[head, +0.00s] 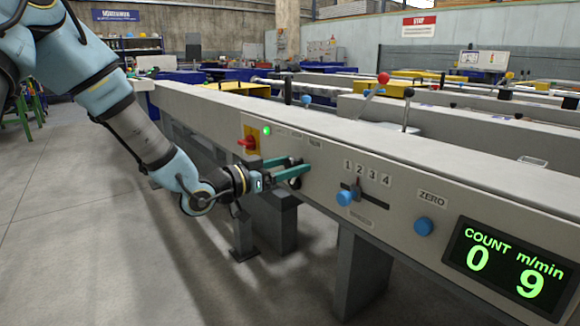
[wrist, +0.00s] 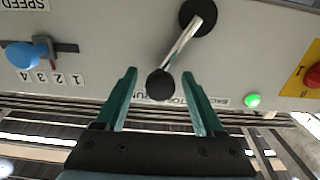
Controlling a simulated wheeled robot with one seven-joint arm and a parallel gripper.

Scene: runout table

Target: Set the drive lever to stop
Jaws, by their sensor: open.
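The drive lever (wrist: 183,42) is a silver rod on a black round hub (wrist: 198,17), ending in a black knob (wrist: 160,84). In the wrist view, which is upside down, the rod slants from the hub down and left to the knob, beside labels partly hidden by my gripper. My gripper (wrist: 158,74) is open, its green fingers on either side of the knob with gaps showing. In the head view my gripper (head: 303,171) is at the panel front, and the lever is mostly hidden behind the fingers; the dark hub (head: 296,183) shows just below them.
A green lamp (head: 267,131) and a red switch on a yellow plate (head: 249,139) are left of the lever. A blue-knobbed speed slider (head: 345,197), a blue zero knob (head: 424,227) and a display (head: 508,266) reading count 0, 9 m/min are to the right.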

